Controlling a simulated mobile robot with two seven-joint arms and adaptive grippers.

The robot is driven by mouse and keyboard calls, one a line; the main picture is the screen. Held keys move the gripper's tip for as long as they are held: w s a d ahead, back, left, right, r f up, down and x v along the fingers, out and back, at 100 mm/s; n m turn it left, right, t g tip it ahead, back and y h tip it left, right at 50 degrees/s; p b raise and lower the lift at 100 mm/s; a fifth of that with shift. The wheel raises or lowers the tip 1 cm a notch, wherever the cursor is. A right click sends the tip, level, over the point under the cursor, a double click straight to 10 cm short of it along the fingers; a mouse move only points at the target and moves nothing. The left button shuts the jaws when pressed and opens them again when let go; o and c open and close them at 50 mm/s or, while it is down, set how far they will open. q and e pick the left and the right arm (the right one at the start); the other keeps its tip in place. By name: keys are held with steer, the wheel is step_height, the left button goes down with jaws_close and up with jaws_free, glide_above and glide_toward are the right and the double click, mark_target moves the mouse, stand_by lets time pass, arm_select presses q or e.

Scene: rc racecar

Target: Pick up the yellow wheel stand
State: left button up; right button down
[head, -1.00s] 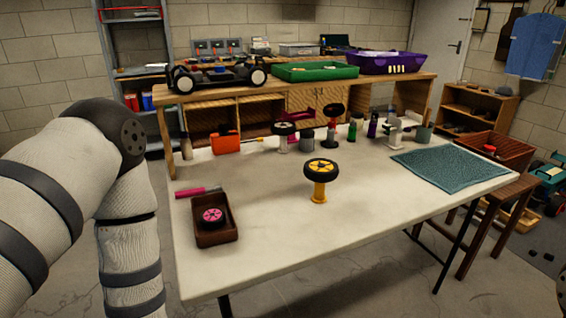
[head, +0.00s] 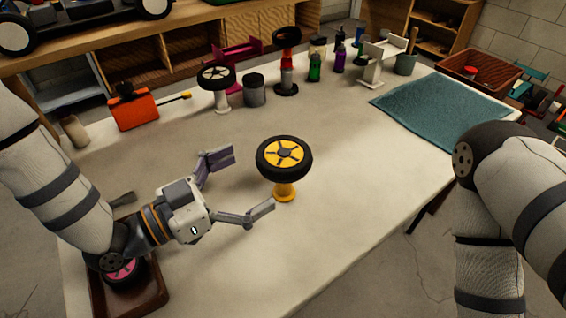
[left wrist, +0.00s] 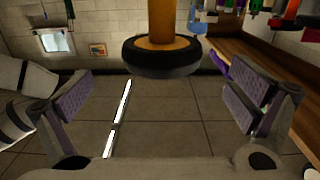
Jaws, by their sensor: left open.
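The yellow wheel stand (head: 285,192) stands upright on the table, with a black-tyred wheel with a yellow hub (head: 285,156) on its top. My left gripper (head: 240,185) is open and empty, just left of the stand, its fingers pointing toward it. In the left wrist view, the yellow post (left wrist: 163,20) and the black tyre (left wrist: 162,62) appear upside down, ahead of and between the spread fingers (left wrist: 160,97), apart from them. My right arm shows at the right edge of the head view, but its gripper is out of the picture.
A brown tray (head: 155,292) with a pink-hubbed wheel lies under my left arm. Behind are an orange canister (head: 135,110), a white wheel stand (head: 221,103), a red wheel stand (head: 287,75) and several bottles. A teal mat (head: 440,110) lies right. The table around the yellow stand is clear.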

mark_target(284, 162)
arm_select(q)
steer(key=x, duration=0.5)
steer(key=f+x, duration=0.1)
steer(key=x, duration=0.1)
steer(key=shift+w+d, duration=0.25)
steer(key=shift+w, duration=0.05)
steer(key=c, duration=1.1)
